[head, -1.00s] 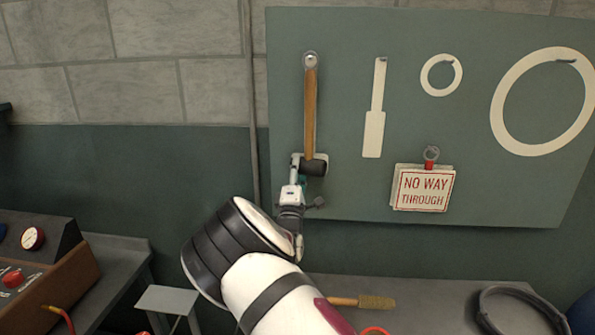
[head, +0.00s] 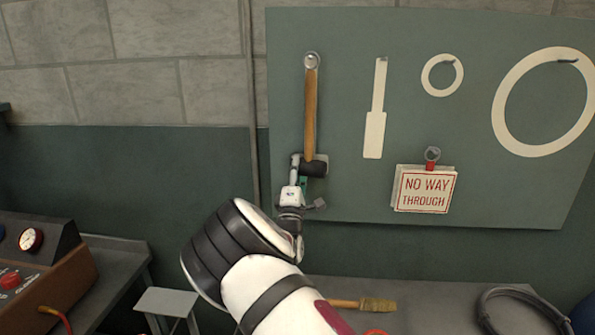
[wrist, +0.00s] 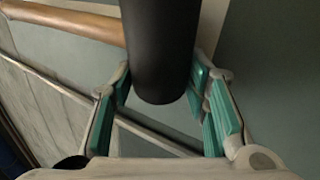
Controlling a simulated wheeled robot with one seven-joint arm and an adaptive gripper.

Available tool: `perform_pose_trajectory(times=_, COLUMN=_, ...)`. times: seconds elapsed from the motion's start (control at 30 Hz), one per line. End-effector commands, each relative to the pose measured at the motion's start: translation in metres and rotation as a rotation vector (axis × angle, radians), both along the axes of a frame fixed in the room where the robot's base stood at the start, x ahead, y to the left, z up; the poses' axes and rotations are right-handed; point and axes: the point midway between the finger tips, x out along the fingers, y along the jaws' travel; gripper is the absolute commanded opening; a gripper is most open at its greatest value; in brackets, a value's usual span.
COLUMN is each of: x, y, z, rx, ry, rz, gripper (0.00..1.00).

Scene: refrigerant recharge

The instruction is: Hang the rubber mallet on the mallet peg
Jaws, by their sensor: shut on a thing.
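The rubber mallet (head: 311,115) is upright against the pegboard (head: 460,40), its wooden handle up and its black head (head: 314,167) at the bottom. A metal ring (head: 312,61) at the handle's top end is at the mallet peg's place. The peg itself is too small to tell, so I cannot see whether the ring is around it. My gripper (head: 303,172) is shut on the mallet head from below. In the wrist view the black head (wrist: 160,50) is between the teal finger pads, and the handle (wrist: 70,22) runs off to the left.
Pale outlines of a brush (head: 375,135), a small ring (head: 428,88) and a large ring (head: 503,120) mark the board. A "No way through" sign (head: 424,190) hangs below. The bench (head: 445,300) holds a brush (head: 375,305) and a coiled hose (head: 485,310).

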Motion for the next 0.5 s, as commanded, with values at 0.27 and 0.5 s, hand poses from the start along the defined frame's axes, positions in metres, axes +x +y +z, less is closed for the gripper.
perform_pose_trajectory(times=0.27, x=0.0049, y=-0.0031, z=-0.0093, rx=-0.006, ry=0.023, rz=-0.003, gripper=0.0)
perform_pose_trajectory(times=0.5, x=0.004, y=-0.0025, z=-0.0091, rx=-0.004, ry=0.023, rz=-0.003, gripper=0.65)
